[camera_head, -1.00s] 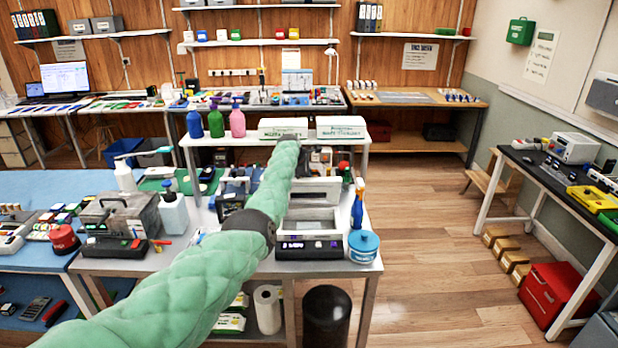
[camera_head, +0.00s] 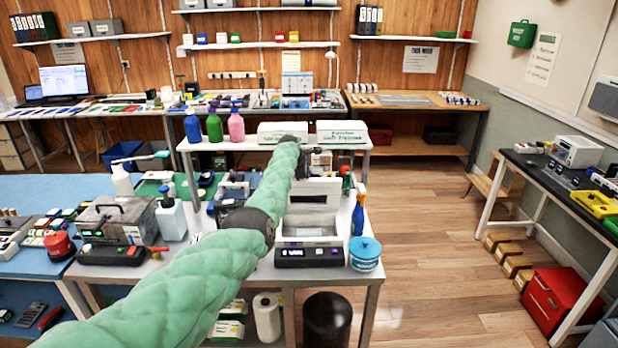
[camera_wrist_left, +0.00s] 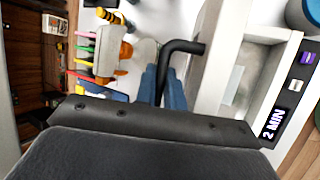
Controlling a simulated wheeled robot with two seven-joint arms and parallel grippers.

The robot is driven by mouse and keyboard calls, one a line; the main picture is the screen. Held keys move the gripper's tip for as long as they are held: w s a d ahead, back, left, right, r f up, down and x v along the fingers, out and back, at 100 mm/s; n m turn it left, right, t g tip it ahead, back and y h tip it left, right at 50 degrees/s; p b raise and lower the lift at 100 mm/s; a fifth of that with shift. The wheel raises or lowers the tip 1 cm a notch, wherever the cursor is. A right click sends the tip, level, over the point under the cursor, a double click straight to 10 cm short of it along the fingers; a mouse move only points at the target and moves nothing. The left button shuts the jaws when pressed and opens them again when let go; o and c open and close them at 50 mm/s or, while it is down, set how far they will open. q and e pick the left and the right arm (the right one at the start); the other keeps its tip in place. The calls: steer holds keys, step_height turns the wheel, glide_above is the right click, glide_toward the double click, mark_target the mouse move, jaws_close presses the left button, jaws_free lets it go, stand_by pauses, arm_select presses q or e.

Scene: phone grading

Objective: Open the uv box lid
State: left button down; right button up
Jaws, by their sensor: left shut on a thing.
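The UV box (camera_head: 309,256) is a white unit with a black front panel, standing near the front of the middle table. Its lid (camera_head: 316,193) stands raised at the back, and the opening below it shows. The box's white frame and lit "2 MIN" panel (camera_wrist_left: 277,115) are at the right of the left wrist view. There, my left gripper (camera_wrist_left: 165,78) has its blue fingers closed on a black bent handle (camera_wrist_left: 184,47) beside the box. My right gripper is not in view.
A blue round tub (camera_head: 364,253) and a blue spray bottle (camera_head: 358,213) stand right of the box. A white pump bottle (camera_head: 171,219) and a grey case (camera_head: 118,219) are to the left. Two white boxes are on the raised shelf behind.

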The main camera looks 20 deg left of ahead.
arm_select(q)
steer(key=c, duration=1.8)
jaws_free()
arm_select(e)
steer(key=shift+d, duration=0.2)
